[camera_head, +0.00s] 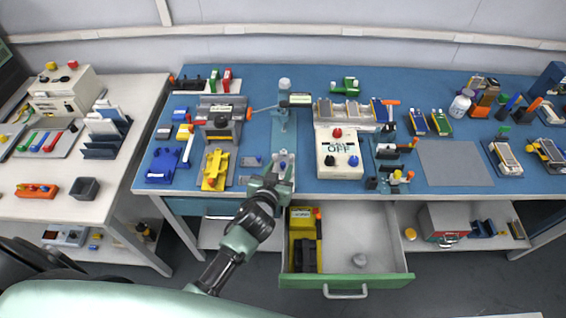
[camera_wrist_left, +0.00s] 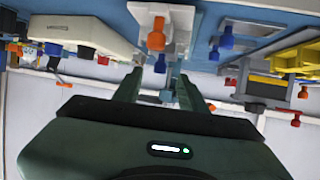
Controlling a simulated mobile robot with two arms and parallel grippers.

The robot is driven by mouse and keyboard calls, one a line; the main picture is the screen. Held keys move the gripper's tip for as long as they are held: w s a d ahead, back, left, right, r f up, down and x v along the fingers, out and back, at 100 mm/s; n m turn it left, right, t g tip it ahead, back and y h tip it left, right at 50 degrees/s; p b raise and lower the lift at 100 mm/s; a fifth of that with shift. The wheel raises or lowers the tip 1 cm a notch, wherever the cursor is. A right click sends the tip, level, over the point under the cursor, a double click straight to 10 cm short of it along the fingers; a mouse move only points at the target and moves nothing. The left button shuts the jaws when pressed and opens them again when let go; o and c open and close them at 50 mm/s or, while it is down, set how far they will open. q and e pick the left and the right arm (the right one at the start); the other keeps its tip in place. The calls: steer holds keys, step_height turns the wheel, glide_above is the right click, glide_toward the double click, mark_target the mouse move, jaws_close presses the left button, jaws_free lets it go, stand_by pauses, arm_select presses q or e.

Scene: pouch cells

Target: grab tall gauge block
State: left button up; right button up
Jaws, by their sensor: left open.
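My left gripper (camera_head: 285,162) is at the front edge of the blue workbench, below the green-grey stand (camera_head: 281,125). In the left wrist view its two fingers (camera_wrist_left: 162,78) are apart with no object clearly held between them. A pale grey fixture (camera_wrist_left: 178,28) with an orange knob (camera_wrist_left: 156,38) and a blue knob (camera_wrist_left: 160,63) is just beyond the fingertips. I cannot pick out the tall gauge block with certainty; the small parts around the gripper are too small or partly hidden by it. My right gripper is not in view.
A cream box (camera_head: 338,172) stands right of the gripper, a yellow fixture (camera_head: 215,169) left. A grey mat (camera_head: 453,163) is bare at right.

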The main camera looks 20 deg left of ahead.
mark_target(283, 164)
arm_select(q)
steer(key=x, duration=0.4)
steer(key=shift+w+d+f+p, duration=0.1)
steer(key=shift+w+f+p, duration=0.05)
steer(key=shift+p, duration=0.15)
jaws_close()
stand_by(1.1)
